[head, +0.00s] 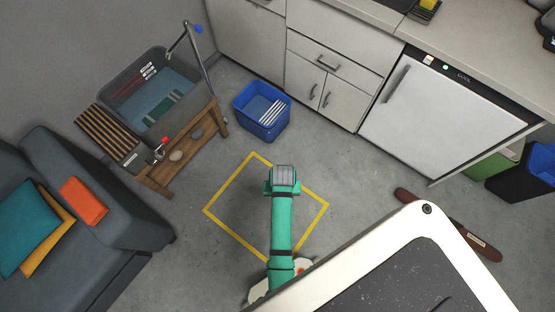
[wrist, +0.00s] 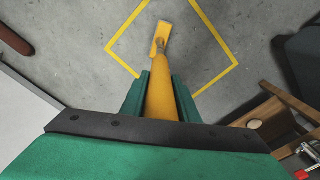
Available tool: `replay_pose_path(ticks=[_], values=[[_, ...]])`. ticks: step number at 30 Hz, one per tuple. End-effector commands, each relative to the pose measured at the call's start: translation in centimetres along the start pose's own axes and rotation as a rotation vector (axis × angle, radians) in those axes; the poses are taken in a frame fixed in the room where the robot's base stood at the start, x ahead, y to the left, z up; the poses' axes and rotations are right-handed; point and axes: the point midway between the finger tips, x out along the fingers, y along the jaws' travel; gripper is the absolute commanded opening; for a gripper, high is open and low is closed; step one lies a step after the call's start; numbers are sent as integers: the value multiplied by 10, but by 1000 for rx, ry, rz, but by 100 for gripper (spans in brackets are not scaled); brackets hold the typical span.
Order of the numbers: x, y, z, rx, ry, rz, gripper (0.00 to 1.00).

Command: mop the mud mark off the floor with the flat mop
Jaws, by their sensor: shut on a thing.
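My gripper (wrist: 160,92) is shut on the yellow handle of the flat mop (wrist: 161,80) in the wrist view. The handle runs down from between the green fingers to the yellow mop head (wrist: 160,38). The mop head is over or on the grey floor inside a yellow square outline (wrist: 124,33); I cannot tell whether it touches. In the head view my green arm reaches over the same outline (head: 233,239), and the mop is hidden beneath it. I see no mud mark in either view; part of the floor is covered by my arm and the mop.
A grey tub (head: 118,100) stands on a wooden bench (head: 214,128) at the upper left. A blue bucket (head: 262,124) stands behind the square. A sofa (head: 110,205) is at left, cabinets (head: 308,85) and a white fridge (head: 425,110) behind. A brown roll (head: 470,238) lies at right.

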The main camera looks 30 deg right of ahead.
Motion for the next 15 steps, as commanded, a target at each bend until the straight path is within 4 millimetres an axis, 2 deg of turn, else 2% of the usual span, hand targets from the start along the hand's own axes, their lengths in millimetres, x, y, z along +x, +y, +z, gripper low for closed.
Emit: replay_pose_path(ticks=[15], values=[[0, 38, 29, -2, 1, -1, 0]])
